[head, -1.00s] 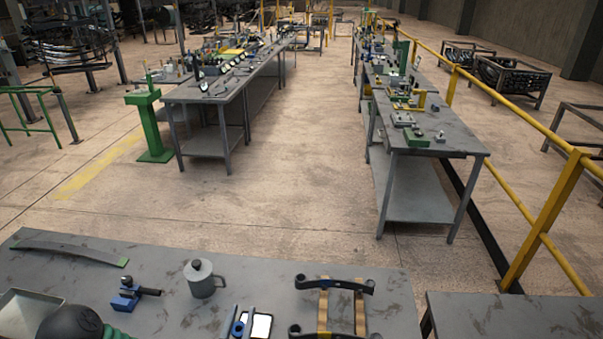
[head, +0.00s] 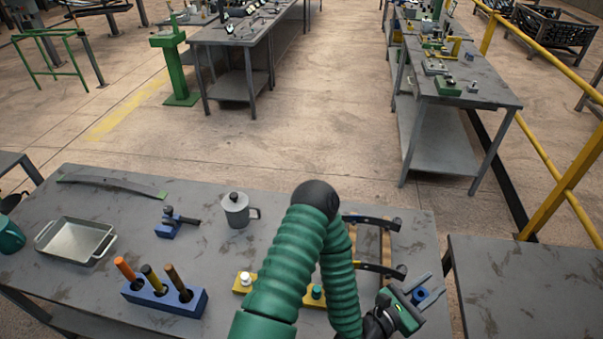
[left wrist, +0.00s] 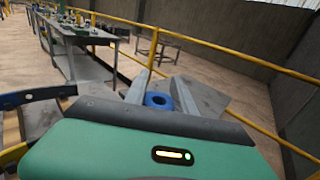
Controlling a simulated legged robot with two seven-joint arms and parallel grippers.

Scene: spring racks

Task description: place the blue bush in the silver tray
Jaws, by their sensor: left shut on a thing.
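The blue bush (head: 421,294) is a small blue ring with a dark hole. My left gripper (head: 424,290) is shut on it at the lower right of the head view, beyond the right side of the spring rack. In the left wrist view the blue bush (left wrist: 158,100) sits between the two grey fingers (left wrist: 157,92). The silver tray (head: 75,241) is a shallow rectangular pan on the left part of the grey table, far from the gripper, and looks empty. My right gripper is not in view.
A blue holder (head: 165,297) with upright handled tools stands right of the tray. A grey lidded mug (head: 236,211), a small blue fixture (head: 175,226) and a leaf spring (head: 110,184) lie behind. My green arm partly hides the wooden rack with springs (head: 372,243). A teal object (head: 10,236) is left.

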